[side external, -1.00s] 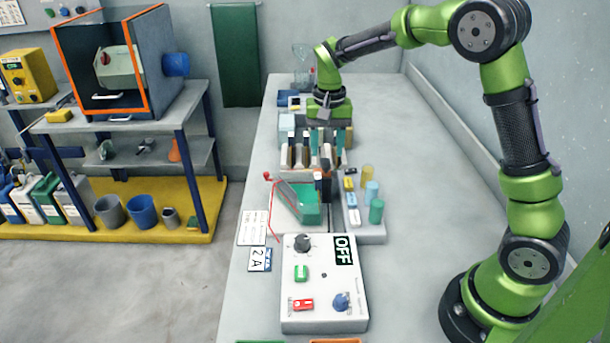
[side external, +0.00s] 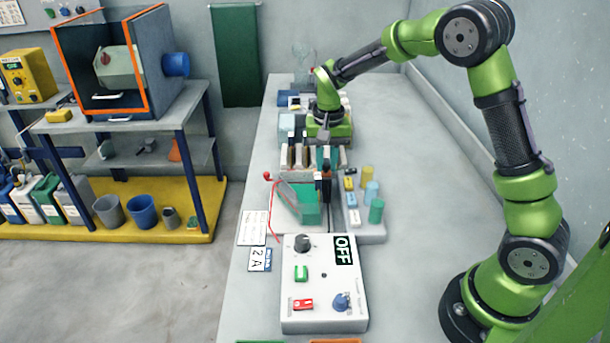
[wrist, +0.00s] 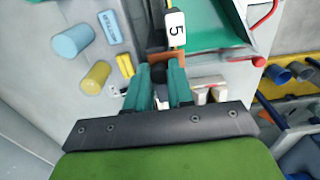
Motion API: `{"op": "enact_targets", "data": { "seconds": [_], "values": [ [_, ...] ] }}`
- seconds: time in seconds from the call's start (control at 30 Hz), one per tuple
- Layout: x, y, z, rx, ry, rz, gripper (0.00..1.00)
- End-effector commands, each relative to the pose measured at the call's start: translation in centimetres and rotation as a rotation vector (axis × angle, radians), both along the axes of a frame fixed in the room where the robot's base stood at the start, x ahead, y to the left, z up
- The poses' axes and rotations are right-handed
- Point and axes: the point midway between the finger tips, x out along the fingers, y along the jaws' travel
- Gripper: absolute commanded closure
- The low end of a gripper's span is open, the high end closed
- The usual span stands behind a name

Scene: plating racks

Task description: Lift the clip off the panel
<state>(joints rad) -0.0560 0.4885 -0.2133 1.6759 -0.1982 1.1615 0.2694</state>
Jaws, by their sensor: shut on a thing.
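My gripper (wrist: 160,72) reaches forward in the wrist view, with its two teal fingers around a dark, narrow piece. An orange-brown clip (wrist: 166,56) lies across the fingertips, and the jaws are closed on it. A panel with a white tag marked 5 (wrist: 175,27) is just beyond the clip, by the green tank (wrist: 212,20). Whether clip and panel touch is unclear. In the side view my gripper (side external: 331,158) points down over the bench behind the green tank (side external: 311,207); dark uprights at the tank's right side partly hide this area.
A rack with several upright slabs (side external: 292,158) stands behind the tank. A grey tray with coloured cylinders and small blocks (side external: 373,231) is to its right. A white control box marked OFF (side external: 323,287) stands in front. The bench's right side is clear.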

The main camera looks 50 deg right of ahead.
Motion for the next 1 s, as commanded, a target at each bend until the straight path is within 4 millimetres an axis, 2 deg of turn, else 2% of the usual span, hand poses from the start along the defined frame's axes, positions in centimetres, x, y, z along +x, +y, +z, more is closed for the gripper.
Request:
{"op": "enact_targets", "data": {
  "seconds": [0.27, 0.53, 0.83, 0.87, 1.0],
  "values": [
    [0.2, -0.1, 0.0, 0.000, -0.001, -0.001, 1.00],
    [2.6, -2.5, 0.0, 0.000, -0.001, -0.002, 1.00],
    [2.9, -2.8, 0.1, -0.003, -0.007, 0.001, 1.00],
    [2.9, -2.9, 0.1, -0.004, -0.008, 0.001, 0.77],
    [2.8, -2.8, 0.1, -0.003, -0.006, 0.001, 0.56]
  ]
}}
